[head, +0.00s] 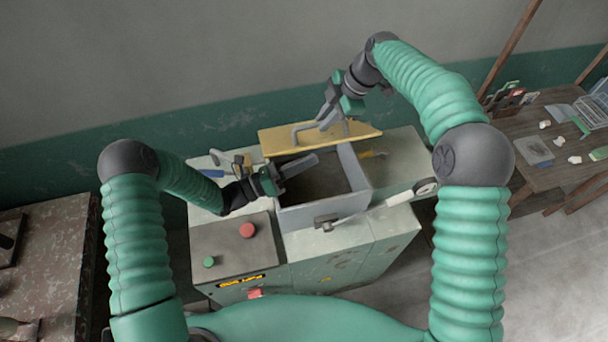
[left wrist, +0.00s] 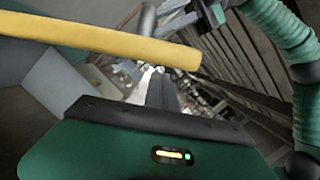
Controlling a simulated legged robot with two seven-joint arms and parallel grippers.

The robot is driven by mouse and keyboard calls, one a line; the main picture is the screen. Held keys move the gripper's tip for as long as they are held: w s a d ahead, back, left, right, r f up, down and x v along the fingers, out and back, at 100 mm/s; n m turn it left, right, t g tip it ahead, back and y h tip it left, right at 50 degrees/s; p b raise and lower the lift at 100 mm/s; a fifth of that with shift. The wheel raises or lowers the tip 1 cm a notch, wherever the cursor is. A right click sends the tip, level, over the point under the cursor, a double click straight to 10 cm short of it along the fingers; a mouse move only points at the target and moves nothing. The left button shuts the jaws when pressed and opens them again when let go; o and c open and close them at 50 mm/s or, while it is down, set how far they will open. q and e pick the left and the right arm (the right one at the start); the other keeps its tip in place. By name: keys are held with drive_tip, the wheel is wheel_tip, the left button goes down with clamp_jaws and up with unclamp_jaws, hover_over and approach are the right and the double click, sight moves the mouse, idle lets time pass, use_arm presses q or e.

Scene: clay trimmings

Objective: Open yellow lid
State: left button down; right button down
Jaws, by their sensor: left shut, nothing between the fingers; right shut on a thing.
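The yellow lid (head: 362,135) is raised and tilted at the back of the grey box (head: 325,211), whose dark inside shows in the head view. The lid's yellow edge also crosses the left wrist view (left wrist: 90,35). My right gripper (head: 324,122) is shut on the lid's grey handle (head: 298,132) above the lid. My left gripper (head: 312,162) is shut and empty over the box opening, below the lid's front edge. In the left wrist view, the left gripper's fingers (left wrist: 160,92) point under the yellow edge. Whether they touch the lid cannot be told.
The machine's panel has a red button (head: 247,230) and a green button (head: 208,262). A lever with a white grip (head: 403,198) sticks out at the front right. A blue-handled tool (head: 211,173) lies left of the box. A wooden table (head: 560,140) with small items stands at right.

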sight(308, 149)
use_arm(q)
drive_tip(key=shift+w+a+r, duration=0.1)
drive_tip(key=shift+w+r, duration=0.05)
drive_tip(key=shift+r, duration=0.05)
use_arm(e)
drive_tip(key=shift+w+f, duration=0.1)
use_arm(q)
drive_tip(key=shift+w+a+r+n, duration=0.25)
drive_tip(key=shift+w+r+n, duration=0.15)
drive_tip(key=shift+w+r, duration=0.35)
use_arm(e)
drive_tip(key=shift+a+f, duration=0.1)
drive_tip(key=shift+f, duration=0.05)
use_arm(q)
drive_tip(key=shift+r, duration=0.1)
drive_tip(key=shift+w, duration=0.1)
use_arm(e)
drive_tip(key=c, duration=1.6)
unclamp_jaws()
drive_tip(key=shift+f, duration=0.1)
drive_tip(key=shift+c, duration=0.2)
use_arm(q)
drive_tip(key=shift+w+a+t, duration=0.15)
drive_tip(key=shift+t, duration=0.15)
use_arm(e)
drive_tip(key=shift+o, duration=1.2)
drive_tip(key=shift+w, duration=0.3)
